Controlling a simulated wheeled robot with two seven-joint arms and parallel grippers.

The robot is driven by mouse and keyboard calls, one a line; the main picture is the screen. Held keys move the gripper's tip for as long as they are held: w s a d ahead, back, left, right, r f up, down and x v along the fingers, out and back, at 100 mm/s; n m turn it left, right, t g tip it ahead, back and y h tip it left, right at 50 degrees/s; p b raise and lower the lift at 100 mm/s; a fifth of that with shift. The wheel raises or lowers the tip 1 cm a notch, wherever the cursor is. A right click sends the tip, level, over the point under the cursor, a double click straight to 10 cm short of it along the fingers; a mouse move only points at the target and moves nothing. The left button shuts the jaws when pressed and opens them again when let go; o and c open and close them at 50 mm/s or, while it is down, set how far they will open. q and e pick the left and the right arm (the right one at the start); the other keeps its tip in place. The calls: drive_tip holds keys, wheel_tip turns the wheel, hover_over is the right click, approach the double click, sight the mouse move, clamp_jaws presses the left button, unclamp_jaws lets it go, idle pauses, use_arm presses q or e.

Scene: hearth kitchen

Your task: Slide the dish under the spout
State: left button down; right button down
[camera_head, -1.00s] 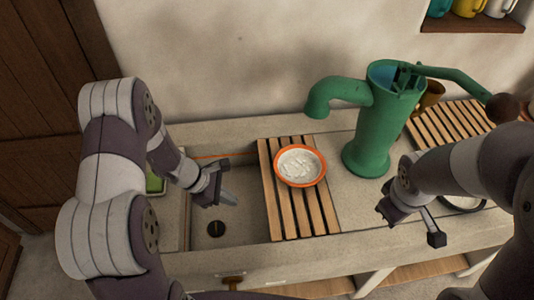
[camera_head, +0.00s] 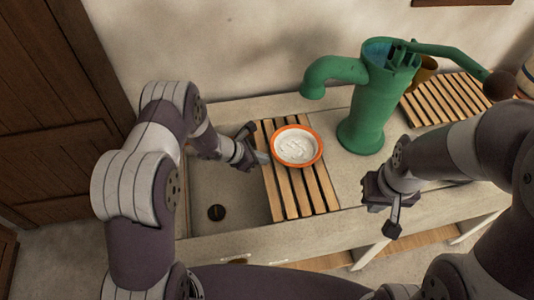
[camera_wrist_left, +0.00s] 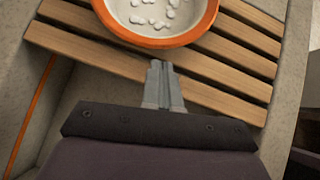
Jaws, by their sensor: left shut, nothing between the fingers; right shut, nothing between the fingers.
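The dish (camera_head: 297,147) is round and white inside with an orange rim, and small white bits lie in it. It stands on the wooden slatted rack (camera_head: 290,195); it also shows at the top of the left wrist view (camera_wrist_left: 158,12). The green pump's spout (camera_head: 315,84) hangs above and behind the dish, a little to its right. My left gripper (camera_head: 264,158) is shut and empty just left of the dish, low over the slats; in the wrist view its fingertips (camera_wrist_left: 160,66) point at the rim with a small gap. My right gripper (camera_head: 392,220) is shut and empty, right of the rack.
The green pump body (camera_head: 366,115) stands right of the dish, with its handle (camera_head: 455,75) reaching right. The sink basin with a dark drain (camera_head: 216,212) lies left of the rack. A second slatted rack (camera_head: 455,98) is at the right. Bare counter lies between rack and pump.

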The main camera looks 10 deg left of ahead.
sight(276, 156)
use_arm(q)
drive_tip(key=shift+w+d+r, duration=0.1)
drive_tip(key=shift+w+d, duration=0.15)
drive_tip(key=shift+d, duration=0.2)
drive_tip(key=shift+w+d, duration=0.2)
drive_tip(key=shift+w, duration=0.05)
drive_tip(key=shift+d, duration=0.1)
drive_tip(key=shift+d+f, duration=0.1)
drive_tip(key=shift+f, duration=0.1)
drive_tip(key=shift+w+d+f+b, duration=0.1)
drive_tip(key=shift+w+d+b, duration=0.6)
drive_tip(key=shift+d, duration=0.25)
drive_tip(key=shift+w+d+r, duration=0.1)
drive_tip(key=shift+d+r, duration=0.1)
drive_tip(key=shift+d, duration=0.15)
drive_tip(key=shift+a, duration=0.1)
